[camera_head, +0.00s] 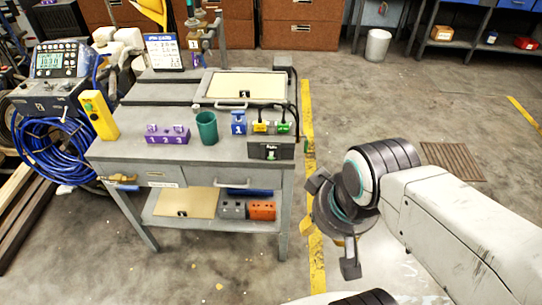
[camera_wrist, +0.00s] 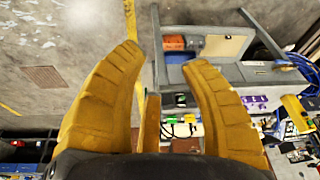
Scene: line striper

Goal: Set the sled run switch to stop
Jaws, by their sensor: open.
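My gripper (camera_head: 334,228) is open and empty, out to the right of the grey workbench (camera_head: 225,152) and apart from it. No part is clearly readable as the sled run switch. A black box with a small green patch (camera_head: 271,151) is at the bench's front right corner; it also shows in the wrist view (camera_wrist: 181,100). A yellow control box (camera_head: 98,115) stands at the bench's left end. Switch positions are too small to tell.
On the bench are a purple block (camera_head: 167,135), a teal cup (camera_head: 207,128), and blue, yellow and green pieces (camera_head: 260,125). A framed panel (camera_head: 243,88) lies behind. An orange block (camera_head: 262,211) is on the lower shelf.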

